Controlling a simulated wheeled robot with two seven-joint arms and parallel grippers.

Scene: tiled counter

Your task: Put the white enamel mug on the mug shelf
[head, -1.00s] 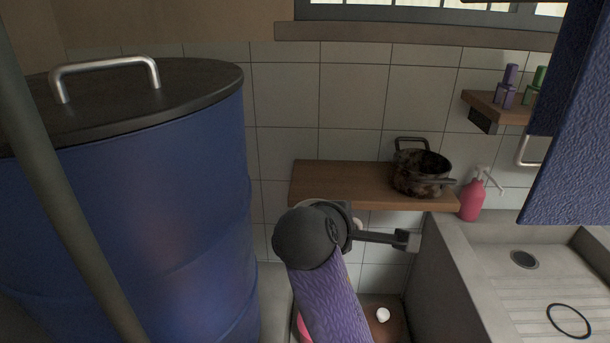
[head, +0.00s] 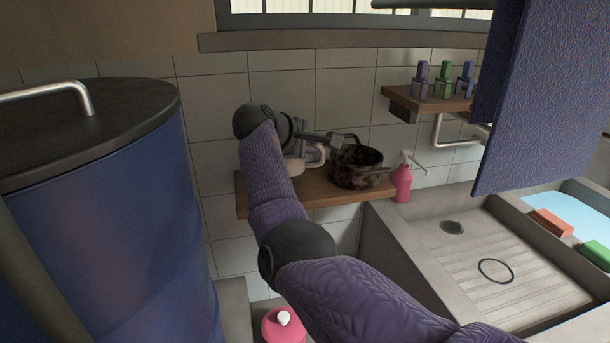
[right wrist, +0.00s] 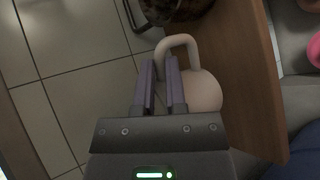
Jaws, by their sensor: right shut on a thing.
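The white enamel mug (head: 297,163) is at the wooden shelf (head: 345,196), left of the dark pot, partly hidden by my right arm. My right gripper (head: 325,143) is shut on the mug. In the right wrist view, the fingers (right wrist: 160,85) are beside the pale mug (right wrist: 206,92), at its looped handle, with the brown shelf board (right wrist: 250,95) behind or beside it. I cannot tell whether the mug's base touches the board. My left gripper is not in view.
A dark, stained pot (head: 355,168) stands on the shelf close to the gripper. A pink soap bottle (head: 402,180) stands right of the shelf by the sink (head: 440,250). A blue barrel (head: 100,220) fills the left. A small shelf (head: 428,102) holds several coloured bottles.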

